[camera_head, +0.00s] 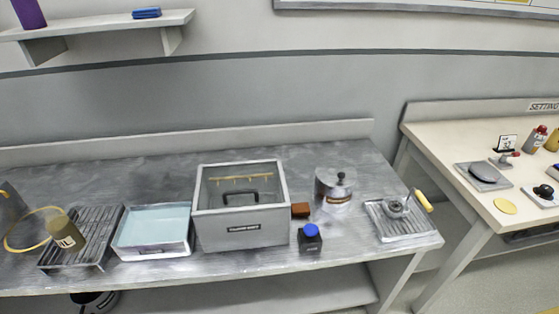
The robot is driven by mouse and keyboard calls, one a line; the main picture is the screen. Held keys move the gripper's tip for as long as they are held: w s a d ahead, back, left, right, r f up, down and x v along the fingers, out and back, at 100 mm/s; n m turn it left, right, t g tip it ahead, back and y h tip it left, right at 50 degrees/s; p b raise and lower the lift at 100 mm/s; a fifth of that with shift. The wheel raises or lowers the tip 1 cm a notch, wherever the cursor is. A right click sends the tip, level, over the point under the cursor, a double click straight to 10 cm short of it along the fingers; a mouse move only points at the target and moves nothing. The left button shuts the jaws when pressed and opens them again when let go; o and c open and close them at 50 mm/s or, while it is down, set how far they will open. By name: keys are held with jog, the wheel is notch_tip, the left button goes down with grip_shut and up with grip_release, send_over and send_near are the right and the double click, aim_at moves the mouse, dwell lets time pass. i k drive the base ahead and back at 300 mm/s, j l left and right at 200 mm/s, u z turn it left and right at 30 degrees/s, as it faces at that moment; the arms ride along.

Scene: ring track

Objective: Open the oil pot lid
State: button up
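A round silver metal pot (333,192) stands upright at the right part of the grey metal bench, near the back. Its lid (336,178) is on, with a black knob on top. A brown label is on its front, too small to read. I take this to be the oil pot. An olive can (65,232) with lettering ending in "IL" stands on a slatted rack at the left, beside a yellow loop. My gripper is not in view, so its state does not show.
A grey lidded box (241,230) stands left of the pot. A brown block (300,210) and a dark blue-capped bottle (310,240) stand near the pot's left front. A metal tray (400,232) with a yellow-handled tool lies right. A pale table (460,145) stands further right.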

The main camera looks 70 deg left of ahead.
aim_at(335, 174)
jog(key=u, duration=1.4)
jog(key=i+j+z, duration=0.1)
jog(key=i+z, duration=0.2)
jog(key=i+j+z, duration=0.3)
jog(key=i, duration=0.15)
